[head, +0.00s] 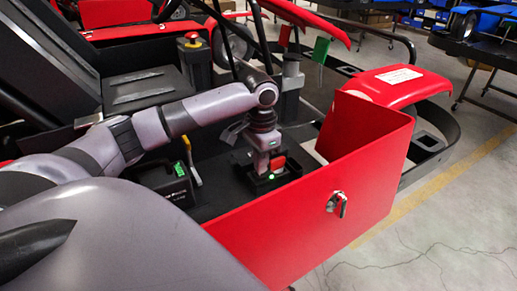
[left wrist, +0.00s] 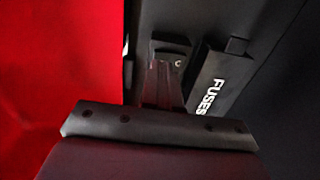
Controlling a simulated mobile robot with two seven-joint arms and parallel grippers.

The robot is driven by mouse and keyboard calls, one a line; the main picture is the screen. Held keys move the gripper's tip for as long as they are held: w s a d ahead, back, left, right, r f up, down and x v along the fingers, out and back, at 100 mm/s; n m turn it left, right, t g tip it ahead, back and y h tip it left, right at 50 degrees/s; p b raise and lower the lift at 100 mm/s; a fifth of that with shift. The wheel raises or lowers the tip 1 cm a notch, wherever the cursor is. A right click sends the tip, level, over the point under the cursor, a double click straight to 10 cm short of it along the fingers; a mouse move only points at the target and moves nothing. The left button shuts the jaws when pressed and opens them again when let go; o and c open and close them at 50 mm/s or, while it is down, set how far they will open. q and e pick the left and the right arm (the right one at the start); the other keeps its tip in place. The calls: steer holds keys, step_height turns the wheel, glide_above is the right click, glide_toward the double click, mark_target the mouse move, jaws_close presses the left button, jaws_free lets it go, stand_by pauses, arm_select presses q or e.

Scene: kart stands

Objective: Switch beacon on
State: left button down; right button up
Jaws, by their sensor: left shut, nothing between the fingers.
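My left gripper (head: 263,168) points down inside the red-walled bay of the kart, its fingers shut and empty. Its tips are at a small black switch housing (head: 286,179) with a red part (head: 278,163) and a lit green light (head: 271,176). I cannot tell whether they touch. In the left wrist view the closed fingers (left wrist: 163,85) reach a small dark block (left wrist: 170,48) with a pale mark; the fingers hide part of it. I cannot pick out a beacon for certain. My right gripper is not in view.
A red panel (head: 300,225) with a key-like latch (head: 337,204) walls the bay's near side. A black box marked FUSES (left wrist: 220,82) lies beside the fingers. Clear floor lies at right.

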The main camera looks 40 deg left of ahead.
mark_target(261, 176)
arm_select(q)
steer(key=shift+f, duration=0.95)
stand_by(0.6)
steer(key=shift+r, duration=3.55)
